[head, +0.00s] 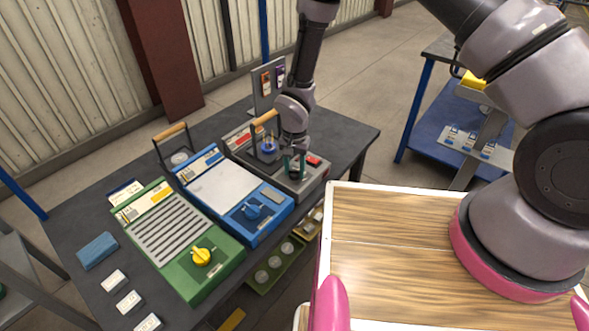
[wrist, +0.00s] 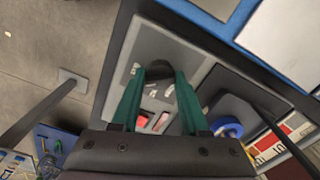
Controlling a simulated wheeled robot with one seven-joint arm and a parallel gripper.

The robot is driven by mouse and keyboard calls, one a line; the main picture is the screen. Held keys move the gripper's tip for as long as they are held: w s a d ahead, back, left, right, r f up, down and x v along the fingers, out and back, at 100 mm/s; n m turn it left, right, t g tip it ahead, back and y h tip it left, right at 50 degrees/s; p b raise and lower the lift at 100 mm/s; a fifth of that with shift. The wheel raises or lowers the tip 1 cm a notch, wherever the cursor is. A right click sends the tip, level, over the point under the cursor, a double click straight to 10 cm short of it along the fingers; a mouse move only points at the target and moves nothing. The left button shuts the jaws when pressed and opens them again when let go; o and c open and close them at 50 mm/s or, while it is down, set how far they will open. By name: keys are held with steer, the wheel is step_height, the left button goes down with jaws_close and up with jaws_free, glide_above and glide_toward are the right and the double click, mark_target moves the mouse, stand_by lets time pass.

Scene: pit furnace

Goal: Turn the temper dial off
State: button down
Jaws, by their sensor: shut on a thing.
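A grey unit with a red label strip (head: 238,137) stands at the right end of the dark table. My gripper (head: 296,164) reaches down to its front right part, with green fingers shut on a dark dial (wrist: 158,68). In the wrist view the dial shows between the fingertips of my gripper (wrist: 160,74). The fingers hide much of the dial, and I cannot read its setting or name. Red and white marks (wrist: 143,118) show on the panel between the fingers.
A wooden-handled lid lifter (head: 265,117) and a blue round part (wrist: 228,128) are close beside my gripper.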

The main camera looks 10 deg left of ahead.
steer(key=n, duration=1.4)
steer(key=shift+n, duration=0.3)
steer(key=n, duration=0.3)
steer(key=shift+n, duration=0.4)
steer(key=n, duration=0.3)
steer(key=shift+a+n, duration=0.1)
steer(key=shift+n, duration=0.2)
steer(key=n, duration=0.6)
steer(key=shift+n, duration=0.4)
steer(key=shift+c, duration=2.2)
jaws_free()
steer(key=shift+s, duration=0.1)
